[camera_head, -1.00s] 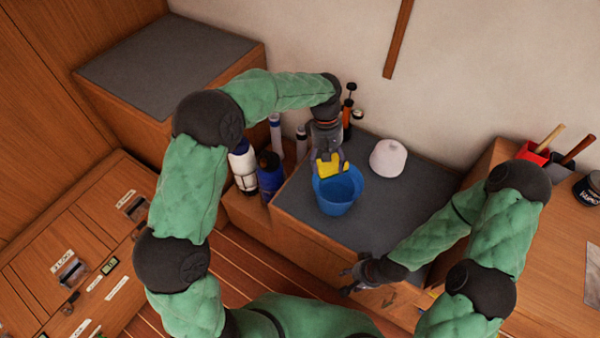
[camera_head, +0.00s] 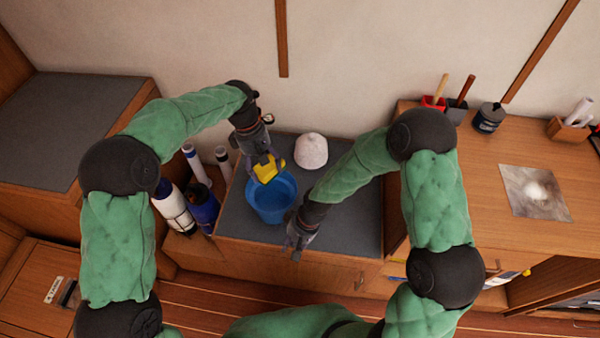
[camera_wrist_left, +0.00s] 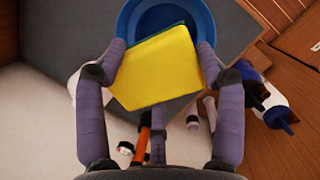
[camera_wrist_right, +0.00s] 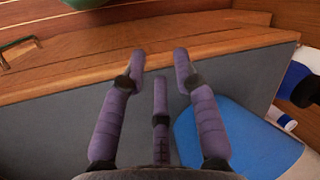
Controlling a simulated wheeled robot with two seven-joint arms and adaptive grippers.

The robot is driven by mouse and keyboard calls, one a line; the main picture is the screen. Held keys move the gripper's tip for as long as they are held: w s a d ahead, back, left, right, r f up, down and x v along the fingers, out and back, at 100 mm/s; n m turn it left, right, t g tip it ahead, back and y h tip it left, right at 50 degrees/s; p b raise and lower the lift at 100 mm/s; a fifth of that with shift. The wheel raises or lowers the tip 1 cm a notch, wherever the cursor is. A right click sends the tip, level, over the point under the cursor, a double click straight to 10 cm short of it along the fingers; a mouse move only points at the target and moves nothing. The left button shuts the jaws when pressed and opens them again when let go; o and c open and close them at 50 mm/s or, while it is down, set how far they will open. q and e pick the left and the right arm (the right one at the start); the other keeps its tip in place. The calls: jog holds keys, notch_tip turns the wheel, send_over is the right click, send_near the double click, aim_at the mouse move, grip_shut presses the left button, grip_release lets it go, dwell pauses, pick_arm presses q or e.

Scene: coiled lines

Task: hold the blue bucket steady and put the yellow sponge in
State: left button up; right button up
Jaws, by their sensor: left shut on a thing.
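The blue bucket (camera_head: 272,204) stands upright on the dark grey top of a low wooden cabinet. My left gripper (camera_head: 264,166) is shut on the yellow sponge (camera_head: 267,171) and holds it at the bucket's far rim. In the left wrist view the sponge (camera_wrist_left: 158,68) sits between the fingers, in front of the bucket opening (camera_wrist_left: 130,20). My right gripper (camera_head: 298,240) is at the near right side of the bucket. In the right wrist view its fingers (camera_wrist_right: 160,65) are spread with nothing between them, and the bucket (camera_wrist_right: 235,140) lies beside them at lower right.
A pale rounded object (camera_head: 311,151) stands behind the bucket on the grey top (camera_head: 350,212). White and blue bottles (camera_head: 203,207) stand left of it. A wooden counter (camera_head: 470,160) with red and dark holders is at right.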

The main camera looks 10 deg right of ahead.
jog(key=w+d+r+m+t+h, duration=0.1)
jog(key=w+d+r+m, duration=0.15)
jog(key=w+r, duration=0.55)
jog(key=w+d+r+m+t+h, duration=0.1)
jog(key=w+d+r+m, duration=0.15)
jog(key=w+r, duration=0.5)
jog(key=shift+m, duration=0.4)
jog(key=f, duration=0.3)
jog(key=a+f, duration=0.1)
jog(key=f, duration=0.2)
jog(key=s+f, duration=0.1)
jog(key=f, duration=0.3)
jog(key=shift+a, duration=0.35)
grip_shut()
